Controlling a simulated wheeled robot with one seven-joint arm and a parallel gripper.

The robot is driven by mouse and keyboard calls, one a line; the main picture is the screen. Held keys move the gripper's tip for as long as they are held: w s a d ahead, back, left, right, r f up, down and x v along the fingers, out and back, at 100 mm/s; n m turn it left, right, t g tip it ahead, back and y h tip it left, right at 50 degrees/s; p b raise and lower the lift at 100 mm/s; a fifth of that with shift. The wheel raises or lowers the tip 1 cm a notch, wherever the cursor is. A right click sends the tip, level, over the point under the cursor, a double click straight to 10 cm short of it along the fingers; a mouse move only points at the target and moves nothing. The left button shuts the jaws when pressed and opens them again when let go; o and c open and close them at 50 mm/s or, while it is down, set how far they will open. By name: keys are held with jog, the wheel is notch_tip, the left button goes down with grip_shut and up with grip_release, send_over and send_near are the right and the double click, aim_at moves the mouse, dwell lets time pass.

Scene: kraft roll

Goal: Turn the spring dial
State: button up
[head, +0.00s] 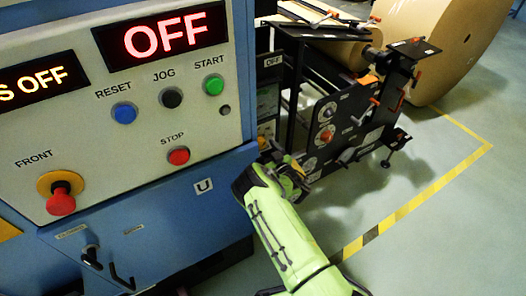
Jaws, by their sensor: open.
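A black machine panel (345,120) stands right of the blue console and carries several round dials. One pale dial (327,111) is at the top, one with an orange-red centre (326,135) is below it, and another pale dial (309,164) is lowest. Their labels are too small to read, so I cannot tell which is the spring dial. My gripper (298,174) is open at the end of my green-covered arm, close to the lowest dial in the picture. The fingers are small and partly hidden by my arm; contact with a dial cannot be made out.
The blue console (140,200) fills the left, with a red STOP button (178,156) and a lit OFF display (160,35). Large kraft rolls (440,45) stand at the back right. Orange-handled levers and brackets jut from the panel. Green floor with yellow-black tape (415,203) is clear at right.

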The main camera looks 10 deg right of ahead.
jog(key=shift+w+a, duration=0.2)
jog(key=shift+w, duration=0.5)
jog(key=shift+c, duration=0.5)
jog(key=c, duration=1)
jog(key=shift+o, duration=0.2)
